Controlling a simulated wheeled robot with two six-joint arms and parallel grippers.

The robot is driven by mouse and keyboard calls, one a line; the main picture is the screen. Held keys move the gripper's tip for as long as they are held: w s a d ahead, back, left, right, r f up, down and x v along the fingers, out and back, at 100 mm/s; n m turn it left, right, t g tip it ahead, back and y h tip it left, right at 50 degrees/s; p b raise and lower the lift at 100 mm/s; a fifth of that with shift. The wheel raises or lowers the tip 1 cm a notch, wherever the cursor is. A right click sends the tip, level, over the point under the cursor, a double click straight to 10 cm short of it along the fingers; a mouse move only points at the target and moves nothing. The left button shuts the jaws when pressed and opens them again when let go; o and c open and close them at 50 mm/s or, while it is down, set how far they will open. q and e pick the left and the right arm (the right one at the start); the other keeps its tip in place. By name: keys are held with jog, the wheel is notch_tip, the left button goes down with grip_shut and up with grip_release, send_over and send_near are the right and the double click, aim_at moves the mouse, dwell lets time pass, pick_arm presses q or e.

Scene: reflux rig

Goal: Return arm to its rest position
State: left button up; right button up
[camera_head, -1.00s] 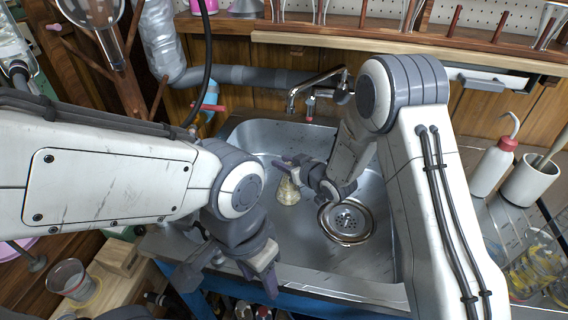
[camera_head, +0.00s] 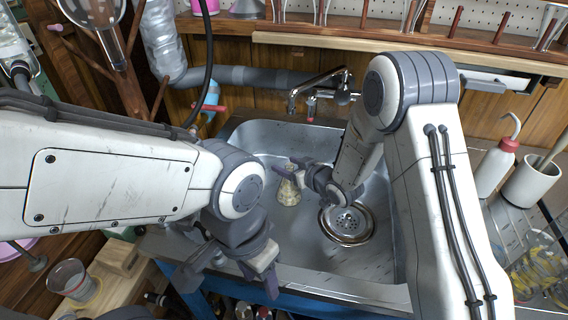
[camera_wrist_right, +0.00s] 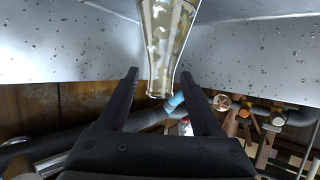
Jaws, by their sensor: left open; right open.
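My right arm reaches into the steel sink (camera_head: 285,250). Its gripper (camera_head: 297,170) is open and empty, just beside and over a small glass vessel with yellowish patches (camera_head: 288,194). In the right wrist view the vessel (camera_wrist_right: 167,45) stands in front of the open fingers (camera_wrist_right: 160,76), with its narrow part toward the gap. The fingers look apart from it. My left gripper (camera_head: 232,278) is open and empty, over the sink's front left edge.
The drain strainer (camera_head: 347,222) is right of the vessel. The tap (camera_head: 312,90) rises at the sink's back. A wash bottle (camera_head: 495,168) and a white cup (camera_head: 530,180) stand on the right. A glass cup (camera_head: 72,280) is at lower left.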

jog(key=v, duration=0.8)
jog(key=shift+s+d+p, duration=0.2)
jog(key=shift+s+p, duration=0.1)
jog(key=shift+p, duration=0.1)
jog(key=s+r+g+h, duration=0.2)
jog(key=s+g, duration=0.1)
jog(key=s, duration=0.6)
jog(key=s+r+g+h, duration=0.2)
jog(key=s+r+g, duration=0.1)
jog(key=s, duration=0.7)
jog(key=s+r+g+h, duration=0.2)
jog(key=s+g+h, duration=0.1)
jog(key=s, duration=0.7)
jog(key=shift+s+d+r+g, duration=0.2)
jog(key=shift+d+g, duration=0.15)
jog(key=shift+g, duration=0.25)
notch_tip(320, 180, up, 21)
jog(key=s+p, duration=0.1)
jog(key=p, duration=2)
jog(key=shift+r, duration=0.25)
jog(key=shift+s+d+r+p, duration=0.15)
jog(key=shift+r+p, duration=0.15)
jog(key=shift+p, duration=0.2)
jog(key=shift+c, duration=1)
jog(key=shift+f, duration=0.1)
